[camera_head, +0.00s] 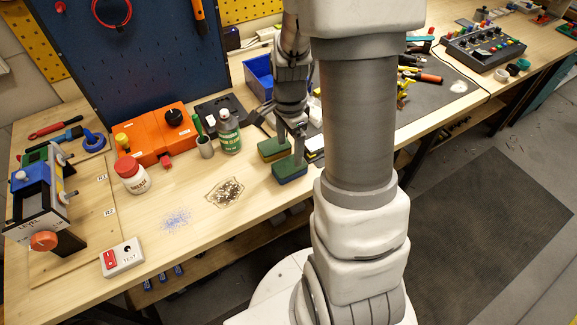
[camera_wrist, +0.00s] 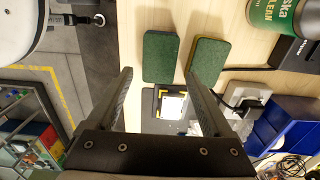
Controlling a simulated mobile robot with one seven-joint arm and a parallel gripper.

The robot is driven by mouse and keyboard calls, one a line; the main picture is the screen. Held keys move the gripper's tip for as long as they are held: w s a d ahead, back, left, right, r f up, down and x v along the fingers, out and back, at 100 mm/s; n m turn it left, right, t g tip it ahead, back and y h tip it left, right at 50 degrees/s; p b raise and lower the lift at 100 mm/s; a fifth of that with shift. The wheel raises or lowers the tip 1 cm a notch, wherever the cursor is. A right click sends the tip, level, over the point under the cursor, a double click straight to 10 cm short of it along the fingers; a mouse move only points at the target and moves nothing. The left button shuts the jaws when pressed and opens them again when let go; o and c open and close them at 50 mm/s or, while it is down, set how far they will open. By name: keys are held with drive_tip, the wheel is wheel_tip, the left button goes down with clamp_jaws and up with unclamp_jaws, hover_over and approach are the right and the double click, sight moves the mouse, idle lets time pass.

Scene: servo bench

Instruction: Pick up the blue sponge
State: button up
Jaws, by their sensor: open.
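The blue sponge (camera_head: 290,174) lies on the bench near its front edge, with a dark green top and blue sides. In the wrist view it is the left green-topped block (camera_wrist: 160,57), and its blue sides hardly show. A second sponge (camera_head: 271,148), green on top with yellowish sides, lies just behind it; in the wrist view it is the right block (camera_wrist: 208,65). My gripper (camera_head: 290,147) points down, open and empty, above the sponges. In the wrist view the fingertips (camera_wrist: 158,74) spread either side of the blue sponge's near end, apart from it.
A green-labelled bottle (camera_head: 228,132) stands left of the sponges, with a blue bin (camera_head: 258,75) behind. A white jar (camera_head: 131,177) stands farther left. Bare wood lies left of the blue sponge.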

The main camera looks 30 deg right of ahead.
sight(290, 165)
drive_tip(key=shift+f, duration=3.05)
drive_tip(key=c, duration=1.1)
